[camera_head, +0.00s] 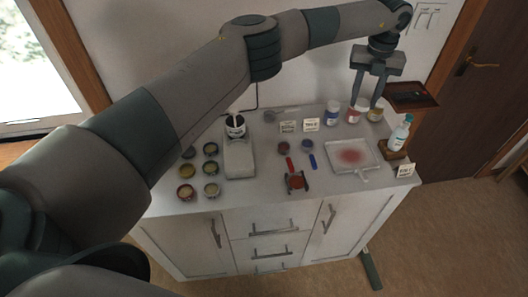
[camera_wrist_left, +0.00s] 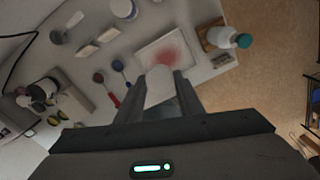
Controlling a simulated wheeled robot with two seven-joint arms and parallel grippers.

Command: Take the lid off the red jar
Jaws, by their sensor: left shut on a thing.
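My left gripper (camera_head: 366,104) reaches in from the upper left with its fingers pointing down at the back right of the cabinet top. In the wrist view, its fingers are shut on a pale, rounded thing (camera_wrist_left: 158,86), which looks like the white lid. The red jar (camera_head: 355,115) stands in the back row just below the fingertips in the head view, between a blue jar (camera_head: 333,113) and a yellowish jar (camera_head: 375,114). The fingers partly cover its top. My right gripper is not in view.
A white tray with a red smear (camera_head: 326,167) lies in front of the jars. A teal-capped bottle (camera_head: 399,136) stands on a wooden block at the right.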

